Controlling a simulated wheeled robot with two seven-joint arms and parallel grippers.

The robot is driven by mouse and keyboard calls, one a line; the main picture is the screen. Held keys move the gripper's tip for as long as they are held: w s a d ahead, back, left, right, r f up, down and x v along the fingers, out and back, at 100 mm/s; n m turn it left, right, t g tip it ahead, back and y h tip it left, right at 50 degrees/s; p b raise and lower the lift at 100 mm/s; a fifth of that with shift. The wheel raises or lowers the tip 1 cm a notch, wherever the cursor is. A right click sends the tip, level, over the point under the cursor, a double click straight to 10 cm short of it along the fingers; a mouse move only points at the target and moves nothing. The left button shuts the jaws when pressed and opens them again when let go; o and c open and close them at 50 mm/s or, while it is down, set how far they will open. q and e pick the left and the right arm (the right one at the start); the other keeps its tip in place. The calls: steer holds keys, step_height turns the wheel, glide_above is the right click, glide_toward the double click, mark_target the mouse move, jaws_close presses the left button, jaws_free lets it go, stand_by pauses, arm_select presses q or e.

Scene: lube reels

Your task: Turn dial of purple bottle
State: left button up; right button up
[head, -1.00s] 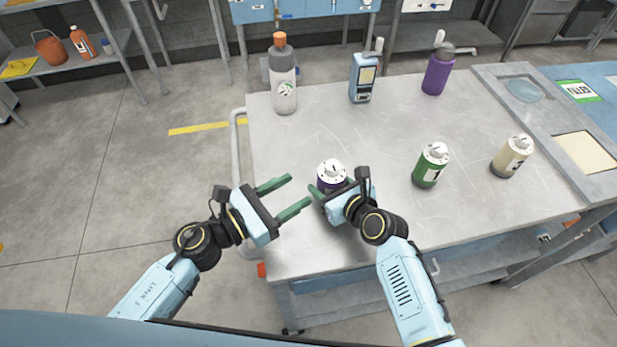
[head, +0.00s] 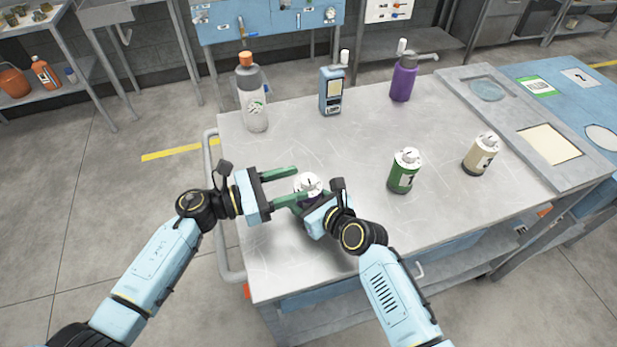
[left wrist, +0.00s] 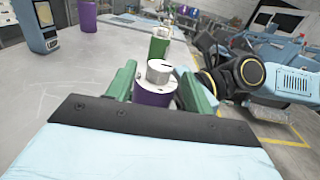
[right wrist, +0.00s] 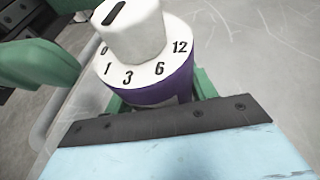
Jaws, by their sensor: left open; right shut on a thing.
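The purple bottle (head: 304,199) stands near the table's front left, mostly hidden by my grippers in the head view. Its white dial top (head: 309,184) shows between them. In the right wrist view the dial (right wrist: 133,40) has a raised white knob with a dark slot, over a ring marked 1, 3, 6, 12. My right gripper (head: 308,210) is shut on the purple body (right wrist: 170,92). My left gripper (head: 296,186) is open, its green fingers reaching toward the dial from the left. In the left wrist view the bottle (left wrist: 155,92) lies between and beyond those fingers.
A green bottle (head: 403,177) and a beige bottle (head: 480,158) stand to the right. A grey bottle (head: 254,100), a blue device (head: 331,95) and a tall purple flask (head: 403,80) stand at the back. The table middle (head: 345,150) is clear.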

mark_target(301, 182)
arm_select(q)
steer(key=shift+x, duration=2.15)
steer(key=shift+c, duration=0.2)
steer(key=c, duration=0.9)
steer(key=shift+s+n+t, duration=0.1)
steer(key=shift+n+t, duration=0.2)
steer(key=shift+t, duration=0.1)
steer(key=shift+n+t+y, duration=0.3)
steer(key=shift+t+y, duration=0.1)
steer(key=o, duration=0.9)
steer(key=shift+o, duration=0.2)
steer(key=shift+a, duration=0.15)
steer(key=v, duration=1.1)
steer(key=shift+s+a, duration=0.15)
steer(key=shift+a, duration=0.2)
